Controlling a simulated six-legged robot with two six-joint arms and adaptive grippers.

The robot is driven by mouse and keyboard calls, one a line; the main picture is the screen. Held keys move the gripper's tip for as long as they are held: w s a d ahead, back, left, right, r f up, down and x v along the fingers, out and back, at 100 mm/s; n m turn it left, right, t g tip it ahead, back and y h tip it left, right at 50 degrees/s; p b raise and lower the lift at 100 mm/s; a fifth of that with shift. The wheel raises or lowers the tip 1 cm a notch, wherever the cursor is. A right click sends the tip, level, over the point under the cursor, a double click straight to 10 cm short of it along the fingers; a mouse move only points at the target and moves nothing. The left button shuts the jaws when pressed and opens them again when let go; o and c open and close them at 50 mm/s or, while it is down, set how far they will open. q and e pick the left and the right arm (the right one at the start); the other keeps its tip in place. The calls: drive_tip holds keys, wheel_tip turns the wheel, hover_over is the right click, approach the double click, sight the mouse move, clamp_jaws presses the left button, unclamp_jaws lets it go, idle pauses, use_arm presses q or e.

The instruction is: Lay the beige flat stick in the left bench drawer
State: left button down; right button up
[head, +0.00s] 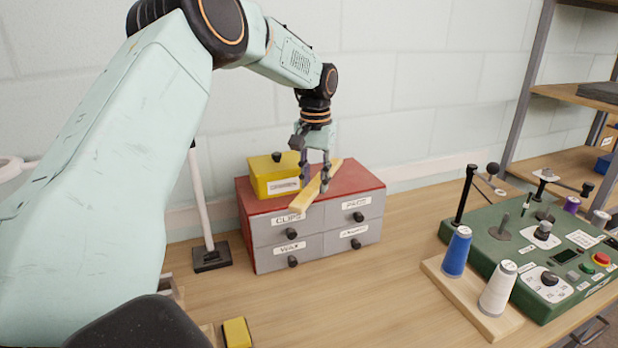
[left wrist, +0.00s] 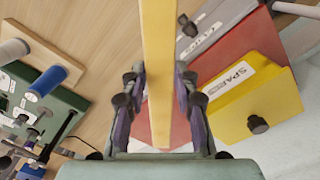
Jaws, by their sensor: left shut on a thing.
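The beige flat stick (head: 303,199) is between the fingers of my left gripper (head: 315,184), above the red top of the small drawer cabinet in the head view. In the left wrist view the stick (left wrist: 158,60) runs up between both fingers of the left gripper (left wrist: 158,92), which is shut on it. Whether the stick touches the cabinet top I cannot tell. A left bench drawer cannot be clearly made out; my left arm covers the lower left. My right gripper is not in view.
The grey drawer cabinet (head: 316,231) with labelled drawers stands against the wall, with a yellow box (head: 272,178) on top. A lamp post (head: 201,205) stands left of it. A green machine (head: 545,245) and thread spools (head: 456,252) stand right. Bench (head: 370,300) in front is clear.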

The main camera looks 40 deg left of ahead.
use_arm(q)
drive_tip(key=s+d+f+m+b, duration=0.1)
drive_tip(key=s+d+f+b, duration=0.15)
drive_tip(key=d, duration=0.65)
drive_tip(key=s+d+f+m+b, duration=0.1)
drive_tip(key=s+d, duration=0.3)
drive_tip(key=d, duration=0.6)
drive_tip(key=shift+m, duration=0.7)
drive_tip(key=s+d+f+b, duration=0.2)
drive_tip(key=f+b, duration=0.2)
drive_tip(key=f, duration=0.2)
drive_tip(key=s+d+f+b, duration=0.2)
drive_tip(key=d+f+b, duration=0.1)
drive_tip(key=f, duration=0.4)
drive_tip(key=s+d+f+b, duration=0.3)
drive_tip(key=f+b, duration=0.3)
drive_tip(key=shift+d+f, duration=0.1)
drive_tip(key=shift+f, duration=0.05)
drive_tip(key=shift+f+b, duration=0.3)
drive_tip(key=shift+f, duration=0.2)
